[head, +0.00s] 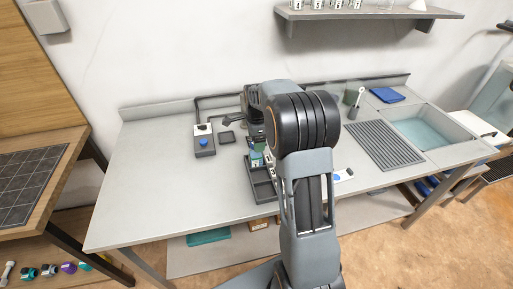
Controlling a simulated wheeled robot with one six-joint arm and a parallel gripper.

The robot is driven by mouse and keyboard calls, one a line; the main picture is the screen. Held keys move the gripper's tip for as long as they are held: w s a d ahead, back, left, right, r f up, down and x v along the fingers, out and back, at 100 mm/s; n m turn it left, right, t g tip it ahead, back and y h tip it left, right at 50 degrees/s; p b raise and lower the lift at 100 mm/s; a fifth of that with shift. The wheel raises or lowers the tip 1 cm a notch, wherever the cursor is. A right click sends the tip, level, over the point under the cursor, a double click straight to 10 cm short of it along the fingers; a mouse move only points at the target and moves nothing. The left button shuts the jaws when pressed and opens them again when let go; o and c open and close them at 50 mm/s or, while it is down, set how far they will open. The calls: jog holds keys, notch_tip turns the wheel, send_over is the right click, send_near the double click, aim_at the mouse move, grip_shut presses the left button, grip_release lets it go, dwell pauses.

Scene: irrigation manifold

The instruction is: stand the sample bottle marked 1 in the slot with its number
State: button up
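A dark rack or tray with compartments (263,190) lies on the grey bench, partly hidden behind my arm. A small item with green on it (257,158) shows at the rack's back end, right below my gripper (256,142). I cannot tell whether it is held or standing in the rack. My gripper is dark, small and mostly covered by my arm, so its fingers cannot be made out. No number 1 is readable on any bottle or slot.
A grey device with a blue knob (204,142) and a small dark square pad (227,137) stand left of the rack. To the right are a ribbed drainboard (384,146), a sink (425,128) and a blue cloth (386,95). The bench's left part is clear.

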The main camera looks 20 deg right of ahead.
notch_tip(320, 180, up, 6)
jog(key=shift+r, duration=0.25)
jog(key=s+a+r+n+t, duration=0.2)
jog(key=s+a+r+n, duration=0.2)
jog(key=s+a+n, duration=0.45)
jog(key=s+a+f+n+t, duration=0.1)
jog(key=s+n, duration=0.5)
jog(key=s+a+f+n+t, duration=0.1)
jog(key=s+f+n, duration=0.1)
jog(key=s+n, duration=0.4)
jog(key=shift+s+a+f, duration=0.15)
jog(key=shift+s+a, duration=0.2)
jog(key=shift+s, duration=0.4)
jog(key=shift+d, duration=0.15)
